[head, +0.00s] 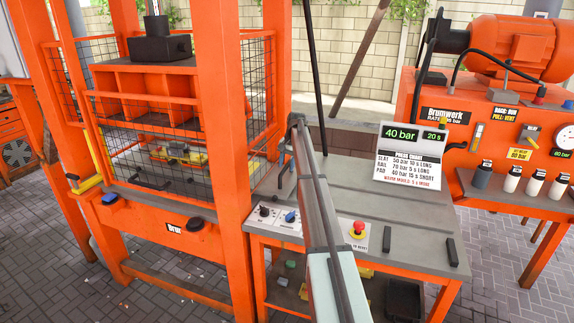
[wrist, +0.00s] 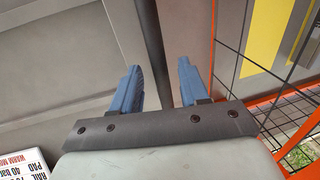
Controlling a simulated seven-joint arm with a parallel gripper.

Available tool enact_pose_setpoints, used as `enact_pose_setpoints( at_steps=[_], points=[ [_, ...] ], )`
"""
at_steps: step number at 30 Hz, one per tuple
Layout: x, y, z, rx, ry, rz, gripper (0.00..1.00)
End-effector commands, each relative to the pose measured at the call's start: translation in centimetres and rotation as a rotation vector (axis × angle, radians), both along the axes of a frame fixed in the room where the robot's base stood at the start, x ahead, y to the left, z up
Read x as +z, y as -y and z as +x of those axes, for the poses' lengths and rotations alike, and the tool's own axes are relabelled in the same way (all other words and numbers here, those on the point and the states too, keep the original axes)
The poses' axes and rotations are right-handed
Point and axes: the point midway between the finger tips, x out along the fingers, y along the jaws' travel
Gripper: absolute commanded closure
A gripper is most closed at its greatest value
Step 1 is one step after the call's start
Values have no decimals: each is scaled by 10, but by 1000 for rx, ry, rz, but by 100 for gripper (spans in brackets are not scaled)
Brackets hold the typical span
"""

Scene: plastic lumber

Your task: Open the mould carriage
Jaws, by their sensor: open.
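The orange press (head: 222,130) stands at the left in the head view, with wire mesh around its bay. Behind the mesh (head: 130,160), a grey and yellow mould (head: 183,152) sits low in the bay; I cannot tell exactly where its carriage begins or ends. My gripper (head: 285,162) is to the right of the press, above the grey bench, partly hidden by my arm. In the wrist view its blue fingers (wrist: 160,88) are apart. A dark bar (wrist: 153,45) shows in the gap between them; I cannot tell whether it lies between the fingers or beyond.
A grey bench (head: 415,230) carries a control panel with knobs (head: 276,217), a red stop button (head: 357,229), and a sign with a display (head: 408,155). An orange pump unit (head: 480,100) stands at the right. Mesh (wrist: 255,85) shows right of the fingers in the wrist view.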

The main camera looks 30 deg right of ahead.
Motion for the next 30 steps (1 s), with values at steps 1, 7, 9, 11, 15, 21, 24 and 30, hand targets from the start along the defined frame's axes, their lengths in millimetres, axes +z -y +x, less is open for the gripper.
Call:
enact_pose_setpoints(
  at_steps=[1,7,9,11,15,21,24,30],
  points=[
    [-1,0,0,0,0,0,56],
    [-2,0,0,0,0,0,56],
    [-2,0,0,0,0,0,56],
    [-2,0,0,0,0,0,61],
    [-2,0,0,0,0,0,75],
    [-2,0,0,0,0,0,94],
    [-2,0,0,0,0,0,100],
    [-2,0,0,0,0,0,100]
  ],
)
